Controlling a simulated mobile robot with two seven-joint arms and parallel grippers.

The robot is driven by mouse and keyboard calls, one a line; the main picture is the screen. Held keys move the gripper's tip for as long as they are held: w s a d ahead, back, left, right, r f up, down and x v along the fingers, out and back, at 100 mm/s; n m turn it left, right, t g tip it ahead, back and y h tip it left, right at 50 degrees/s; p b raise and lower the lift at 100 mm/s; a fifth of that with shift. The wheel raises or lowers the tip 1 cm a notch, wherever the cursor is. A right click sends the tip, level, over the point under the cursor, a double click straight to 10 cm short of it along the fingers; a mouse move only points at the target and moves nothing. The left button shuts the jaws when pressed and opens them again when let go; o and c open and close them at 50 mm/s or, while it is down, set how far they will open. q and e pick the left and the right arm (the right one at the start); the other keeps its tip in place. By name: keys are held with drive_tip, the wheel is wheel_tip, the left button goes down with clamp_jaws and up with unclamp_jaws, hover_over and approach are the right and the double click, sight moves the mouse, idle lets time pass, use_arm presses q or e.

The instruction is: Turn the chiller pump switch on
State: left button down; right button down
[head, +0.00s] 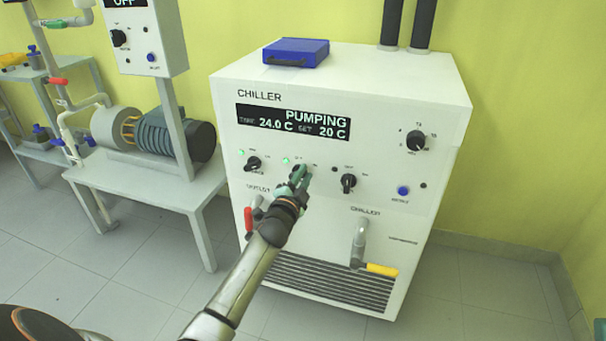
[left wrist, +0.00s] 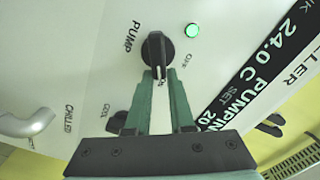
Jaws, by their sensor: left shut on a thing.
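The chiller (head: 330,225) is a white cabinet, and its display (head: 293,127) reads PUMPING, 24.0 C and SET 20 C. The black pump switch (left wrist: 158,52), next to the PUMP label, shows in the left wrist view between my left fingers. My left gripper (head: 300,174) is at the front panel below the display, and its green fingers (left wrist: 160,82) are shut on the knob's near end. In the head view the gripper mostly hides this switch. A green light (left wrist: 193,31) beside it is lit, also in the head view (head: 286,160). My right gripper is not in view.
Black knobs stand left (head: 253,164) and right (head: 348,183) of my gripper. Below them are a red-handled valve (head: 249,219) and a yellow-handled valve (head: 381,269). A blue case (head: 297,51) lies on top. A bench with a motor (head: 172,135) stands left; floor is free in front.

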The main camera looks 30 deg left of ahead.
use_arm(q)
drive_tip(key=shift+s+a+f, duration=0.1)
drive_tip(key=shift+a+f, duration=0.15)
drive_tip(key=shift+f, duration=0.15)
drive_tip(key=c, duration=0.9)
unclamp_jaws()
drive_tip(key=shift+o, duration=0.6)
drive_tip(key=shift+r, duration=0.2)
drive_tip(key=shift+d, duration=0.1)
drive_tip(key=p+v, duration=0.3)
drive_tip(key=v, duration=0.9)
drive_tip(key=shift+s, duration=0.2)
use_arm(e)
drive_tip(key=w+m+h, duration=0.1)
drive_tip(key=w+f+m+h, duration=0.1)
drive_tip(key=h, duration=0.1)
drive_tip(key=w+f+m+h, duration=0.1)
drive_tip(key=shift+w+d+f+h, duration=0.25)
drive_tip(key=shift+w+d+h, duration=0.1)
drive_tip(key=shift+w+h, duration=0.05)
use_arm(q)
drive_tip(key=shift+d, duration=0.1)
